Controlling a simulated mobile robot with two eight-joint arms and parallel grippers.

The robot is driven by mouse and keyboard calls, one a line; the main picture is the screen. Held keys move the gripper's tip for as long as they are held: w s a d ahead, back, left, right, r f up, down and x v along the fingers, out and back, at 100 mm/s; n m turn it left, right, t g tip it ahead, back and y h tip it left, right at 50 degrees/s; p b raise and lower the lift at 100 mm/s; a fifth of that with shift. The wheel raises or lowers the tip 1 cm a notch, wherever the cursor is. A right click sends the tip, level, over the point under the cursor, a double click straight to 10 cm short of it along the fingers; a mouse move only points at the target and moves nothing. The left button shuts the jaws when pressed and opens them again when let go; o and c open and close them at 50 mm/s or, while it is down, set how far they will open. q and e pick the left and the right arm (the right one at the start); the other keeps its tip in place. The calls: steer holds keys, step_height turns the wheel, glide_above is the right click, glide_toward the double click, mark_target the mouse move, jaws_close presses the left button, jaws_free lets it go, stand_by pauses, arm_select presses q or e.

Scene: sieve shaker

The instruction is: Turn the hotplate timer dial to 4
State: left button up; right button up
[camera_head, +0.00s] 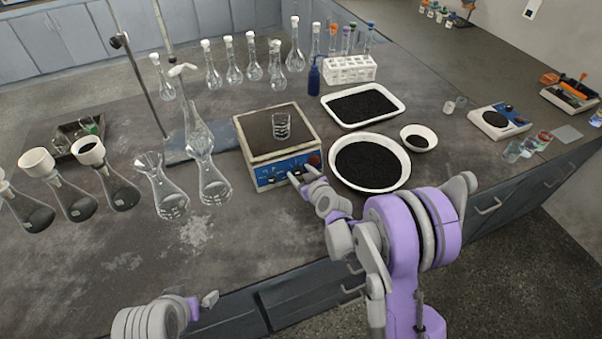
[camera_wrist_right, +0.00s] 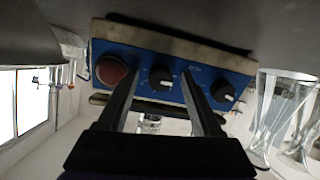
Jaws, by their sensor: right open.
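The hotplate (camera_head: 243,131) stands on the bench, its blue front panel (camera_head: 268,178) facing me. A small glass beaker (camera_head: 282,128) is on its top plate. In the right wrist view, the panel is upside down and carries a red round knob (camera_wrist_right: 111,70) and two black dials, a middle one (camera_wrist_right: 161,78) and an outer one (camera_wrist_right: 223,92). The labels are too small to read, so I cannot tell which is the timer. My right gripper (camera_head: 299,172) is open at the panel, its fingers on either side of the middle dial. Contact is unclear. My left gripper (camera_head: 209,300) is low at the front edge.
A round white bowl (camera_head: 335,178) of black grains stands close right of the hotplate, with a rectangular white tray (camera_head: 398,103) behind it. Glass flasks (camera_head: 170,198) stand close on the left. The bench front left is clear.

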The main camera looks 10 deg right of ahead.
jaws_close()
stand_by(0.3)
